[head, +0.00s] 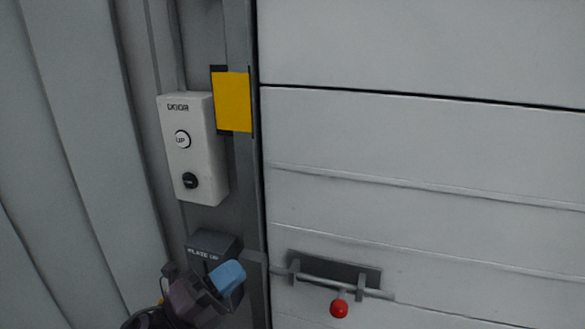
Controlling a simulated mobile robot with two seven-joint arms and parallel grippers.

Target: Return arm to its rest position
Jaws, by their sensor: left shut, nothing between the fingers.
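My left gripper (207,289) comes in at the bottom left, dark and shut, with nothing seen between its fingers. It is just in front of and below a dark box marked "PLATE UP" (213,244) and hides its lower part. A light blue rounded piece (229,277) shows right at the gripper. I cannot tell whether the gripper touches it or the box. My right gripper is not in view.
A white door control box (199,150) with an "UP" button (182,140) and a dark button (190,180) is above the gripper. A yellow plate (233,101) is beside it. A panelled door (420,150) at right has a bolt (335,280) with a red knob (339,308).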

